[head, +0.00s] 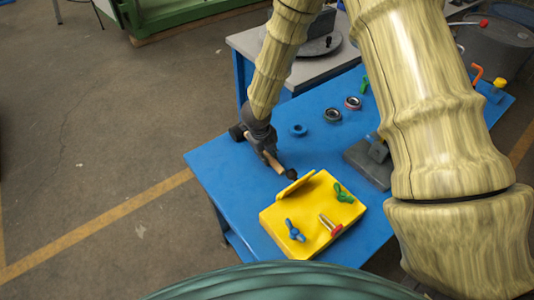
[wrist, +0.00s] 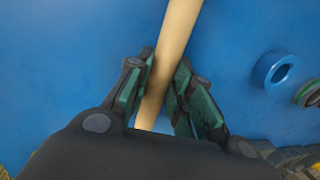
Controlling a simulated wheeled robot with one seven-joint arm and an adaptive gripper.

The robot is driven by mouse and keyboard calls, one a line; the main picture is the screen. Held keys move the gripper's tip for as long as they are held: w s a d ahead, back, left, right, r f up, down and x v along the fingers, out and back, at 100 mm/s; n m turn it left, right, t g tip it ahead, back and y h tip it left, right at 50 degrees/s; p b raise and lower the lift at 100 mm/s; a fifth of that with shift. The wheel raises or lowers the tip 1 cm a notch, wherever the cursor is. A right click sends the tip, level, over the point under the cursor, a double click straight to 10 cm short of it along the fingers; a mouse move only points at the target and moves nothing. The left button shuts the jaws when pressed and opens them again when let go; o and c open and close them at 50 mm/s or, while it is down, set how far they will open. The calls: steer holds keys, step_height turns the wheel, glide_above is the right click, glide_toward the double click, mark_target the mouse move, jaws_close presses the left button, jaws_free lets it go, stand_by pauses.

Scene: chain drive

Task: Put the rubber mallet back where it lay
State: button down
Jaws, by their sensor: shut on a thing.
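My gripper (head: 265,152) is at the far left part of the blue table (head: 215,165) and is shut on the rubber mallet. The mallet's pale wooden handle (head: 273,163) shows beyond the fingers, slanting down to the right. In the wrist view the handle (wrist: 177,35) runs between the two fingers (wrist: 166,58) and out at the top. The head is not in that view. I cannot tell whether the mallet touches the tabletop.
A yellow block (head: 275,218) with a raised flap, green and blue wing-shaped pieces and a red-ended pin lies to the right. A blue ring (head: 298,130) and dark rings (head: 332,114) lie behind it. A grey block (head: 368,165) stands further right. The table's left corner is bare.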

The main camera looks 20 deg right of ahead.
steer(key=shift+d, duration=0.1)
steer(key=c, duration=1.3)
jaws_free()
steer(key=shift+o, duration=0.2)
steer(key=b+v, duration=0.2)
steer(key=v, duration=1)
steer(key=shift+s, duration=0.1)
